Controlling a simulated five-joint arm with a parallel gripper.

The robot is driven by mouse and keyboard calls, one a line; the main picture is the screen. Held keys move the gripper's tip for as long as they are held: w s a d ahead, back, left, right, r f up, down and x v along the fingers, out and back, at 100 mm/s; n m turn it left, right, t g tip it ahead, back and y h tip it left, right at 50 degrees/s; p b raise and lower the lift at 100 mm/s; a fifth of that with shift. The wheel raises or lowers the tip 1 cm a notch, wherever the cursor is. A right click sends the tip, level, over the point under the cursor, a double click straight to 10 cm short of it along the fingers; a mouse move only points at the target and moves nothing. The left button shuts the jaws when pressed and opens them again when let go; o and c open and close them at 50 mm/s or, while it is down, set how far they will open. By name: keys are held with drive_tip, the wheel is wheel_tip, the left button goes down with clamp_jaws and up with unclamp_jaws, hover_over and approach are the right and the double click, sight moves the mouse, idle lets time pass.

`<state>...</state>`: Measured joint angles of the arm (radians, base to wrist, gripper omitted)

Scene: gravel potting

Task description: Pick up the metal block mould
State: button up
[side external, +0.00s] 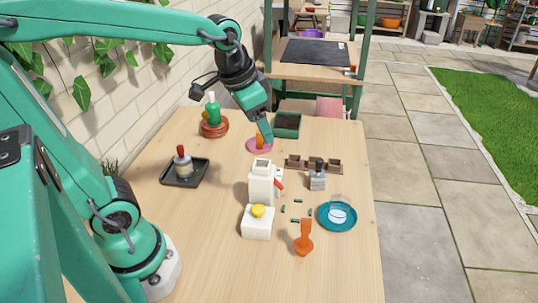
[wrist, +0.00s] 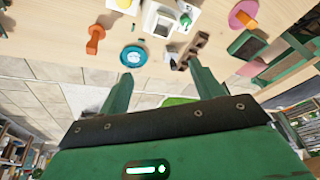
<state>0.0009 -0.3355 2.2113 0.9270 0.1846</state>
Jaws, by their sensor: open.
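The metal block mould (side external: 318,180) is a small grey metal block with a dark handle on top. It stands upright on the wooden table, in front of the brown row of pots. My gripper (side external: 266,132) hangs over the back of the table near the pink saucer, behind and to the left of the mould. In the wrist view my gripper (wrist: 161,82) has its two green fingers spread apart with nothing between them.
A brown pot row (side external: 314,165) stands right behind the mould. Small green pieces (side external: 297,211) and an orange tool (side external: 304,240) lie nearer.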

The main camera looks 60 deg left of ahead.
drive_tip(key=w+f+m+g, duration=0.2)
drive_tip(key=w+f, duration=0.3)
drive_tip(key=w, duration=0.6)
drive_tip(key=m+g, duration=0.2)
drive_tip(key=m, duration=0.1)
hover_over(318, 173)
drive_tip(key=f, duration=1)
drive_tip(key=shift+s+a+f, duration=0.1)
drive_tip(key=shift+a+f, duration=0.15)
drive_tip(key=shift+f, duration=0.05)
drive_tip(key=shift+w+f, duration=0.25)
drive_tip(key=shift+f, duration=4.1)
drive_tip(key=c, duration=1.2)
drive_tip(key=shift+r, duration=0.1)
drive_tip(key=shift+r, duration=0.15)
